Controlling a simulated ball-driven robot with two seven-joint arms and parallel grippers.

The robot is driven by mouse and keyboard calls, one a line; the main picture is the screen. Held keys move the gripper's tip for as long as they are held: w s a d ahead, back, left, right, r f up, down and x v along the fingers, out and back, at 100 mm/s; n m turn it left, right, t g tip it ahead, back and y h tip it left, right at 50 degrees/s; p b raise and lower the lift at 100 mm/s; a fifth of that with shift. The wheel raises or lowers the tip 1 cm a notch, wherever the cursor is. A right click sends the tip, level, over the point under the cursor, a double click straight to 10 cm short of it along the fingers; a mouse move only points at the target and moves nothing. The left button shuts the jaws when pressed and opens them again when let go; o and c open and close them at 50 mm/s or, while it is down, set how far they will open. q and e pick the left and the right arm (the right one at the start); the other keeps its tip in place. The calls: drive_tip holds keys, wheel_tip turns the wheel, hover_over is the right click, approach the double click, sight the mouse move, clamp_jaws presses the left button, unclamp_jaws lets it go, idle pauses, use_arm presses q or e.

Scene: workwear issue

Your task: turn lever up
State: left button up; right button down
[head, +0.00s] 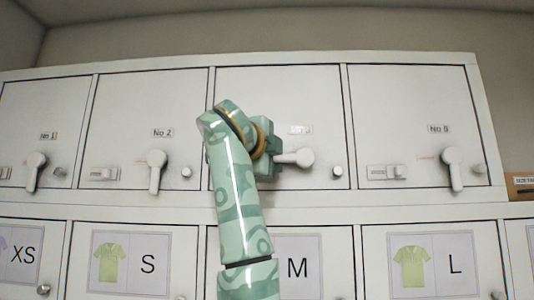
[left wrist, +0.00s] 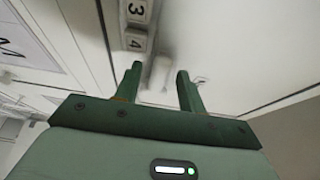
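The lever (head: 292,158) on the third upper locker door (head: 285,90) lies about level, its round hub on the right and its arm running left to my left gripper. My left gripper (head: 268,158) is at the lever's free end, seen partly from behind my own arm. In the left wrist view my left gripper (left wrist: 158,85) has its two fingers apart. The pale lever (left wrist: 160,72) shows between them, with a gap on each side. Whether a finger touches it is unclear. My right gripper is not in view.
The neighbouring doors have levers hanging down: the No 2 lever (head: 156,170) and the far right lever (head: 453,168). A round knob (head: 337,171) sits right of the third lever. Number dials (left wrist: 137,12) show close to the fingers. Lower doors carry size signs (head: 298,265).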

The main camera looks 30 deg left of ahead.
use_arm(q)
drive_tip(key=s+d+b, duration=0.2)
drive_tip(key=s+b, duration=0.5)
drive_tip(key=s, duration=0.9)
drive_tip(key=shift+d+b, duration=0.3)
drive_tip(key=shift+d, duration=0.05)
drive_tip(key=shift+w, duration=0.1)
